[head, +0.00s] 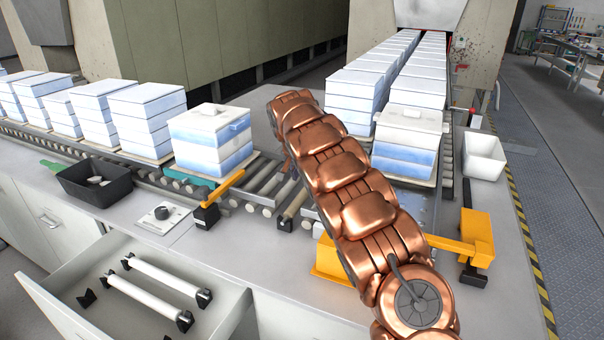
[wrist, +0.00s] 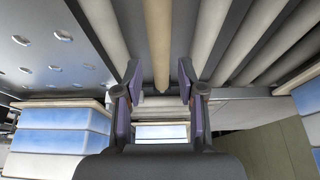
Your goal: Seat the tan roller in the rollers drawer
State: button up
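In the wrist view the tan roller (wrist: 157,45) lies in the conveyor among paler rollers, and its near end points between my fingers. My gripper (wrist: 158,82) is open around that end, one finger on each side, with gaps showing. In the head view my copper arm reaches over the conveyor and hides most of the gripper; I cannot pick out the tan roller there. The rollers drawer (head: 232,317) is open at the lower left. Two white rollers (head: 165,276) (head: 145,304) rest in black cradles inside it. Another black cradle (head: 86,299) at the front left is empty.
Stacked white-and-blue boxes (head: 212,145) stand left of my arm and another stack (head: 405,145) stands right. A black bin (head: 95,185), a control knob box (head: 162,217), yellow stops (head: 475,240) and a white bin (head: 484,157) sit along the bench. Bare counter lies above the drawer.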

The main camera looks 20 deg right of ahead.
jog(key=shift+p+x, duration=0.9)
jog(key=shift+x, duration=2.5)
grip_shut()
jog(key=shift+r, duration=0.15)
jog(key=shift+r+p, duration=0.55)
jog(key=shift+r, duration=3.85)
